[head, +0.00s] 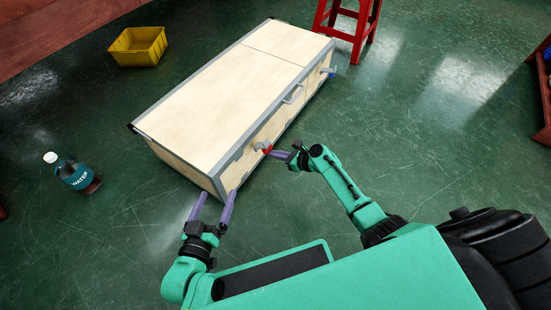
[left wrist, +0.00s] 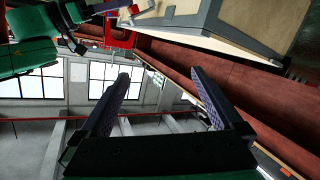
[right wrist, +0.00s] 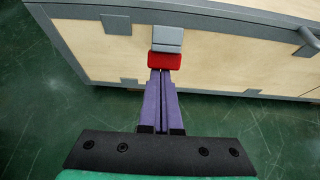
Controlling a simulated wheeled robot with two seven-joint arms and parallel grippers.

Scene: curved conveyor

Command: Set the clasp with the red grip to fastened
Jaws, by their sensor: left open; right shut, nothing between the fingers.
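The clasp with the red grip (right wrist: 164,61) is on the front face of a pale wooden case (head: 220,95) with grey metal edges. In the right wrist view its grey plate (right wrist: 167,38) sits above the red grip. My right gripper (right wrist: 161,72) is shut and empty, its fingertips at the lower edge of the red grip; I cannot tell whether they touch. The red grip also shows in the head view (head: 267,150). My left gripper (head: 215,194) is open and empty, near the case's front left corner. Another clasp with a blue grip (head: 329,71) is at the case's right end.
A grey handle (head: 293,95) sits on the case's front between the clasps. A yellow bin (head: 138,46), a red stool (head: 346,30) and a water bottle (head: 73,173) stand on the green floor around the case.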

